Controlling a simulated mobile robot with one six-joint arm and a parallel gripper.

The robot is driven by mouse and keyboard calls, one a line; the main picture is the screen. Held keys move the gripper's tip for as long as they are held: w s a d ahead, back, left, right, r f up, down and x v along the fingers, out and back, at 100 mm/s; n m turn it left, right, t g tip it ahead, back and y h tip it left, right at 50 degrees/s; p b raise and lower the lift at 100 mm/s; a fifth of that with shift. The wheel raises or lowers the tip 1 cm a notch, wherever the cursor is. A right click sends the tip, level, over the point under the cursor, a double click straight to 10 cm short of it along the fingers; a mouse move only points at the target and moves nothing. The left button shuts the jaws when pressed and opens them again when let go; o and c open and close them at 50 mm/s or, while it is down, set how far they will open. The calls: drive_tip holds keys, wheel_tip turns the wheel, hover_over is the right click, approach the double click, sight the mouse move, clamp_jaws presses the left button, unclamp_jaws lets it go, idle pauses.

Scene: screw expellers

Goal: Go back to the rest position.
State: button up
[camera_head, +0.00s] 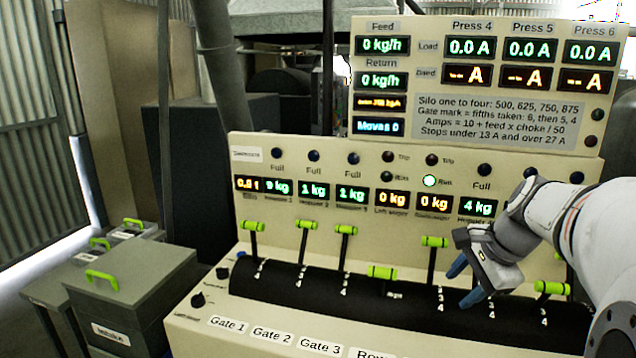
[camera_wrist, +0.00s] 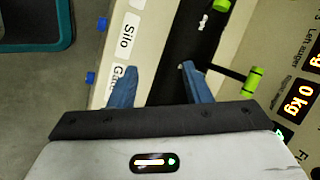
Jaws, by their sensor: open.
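My gripper (camera_head: 465,283) is at the right of the console, in front of its black lever strip (camera_head: 330,287). Its two blue fingers are apart, with nothing between them; they also show in the wrist view (camera_wrist: 156,80). A lever with a green handle (camera_head: 435,241) stands just left of my gripper in the head view. In the wrist view a green-handled lever (camera_wrist: 252,80) is right of the fingers, outside them. I cannot tell whether a finger touches it. My wrist hides part of the panel and levers behind it.
Several more green-handled levers (camera_head: 346,230) line the strip; one handle (camera_head: 382,272) sits lower, another (camera_head: 552,287) is right of my gripper. A display board (camera_head: 478,90) rises behind. Grey boxes (camera_head: 135,285) with green handles stand at the left.

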drive_tip(key=s+a+f+n+h, duration=0.1)
drive_tip(key=s+a+f+n, duration=0.3)
drive_tip(key=s+n, duration=0.3)
drive_tip(key=s+a+f+n+g+h, duration=0.1)
drive_tip(key=s+a+f+n, duration=0.4)
drive_tip(key=s+a+n, duration=0.2)
drive_tip(key=shift+s+a+f+n+g+h, duration=0.15)
drive_tip(key=shift+s+n+g+h, duration=0.2)
drive_tip(key=shift+s+n, duration=0.6)
idle(0.3)
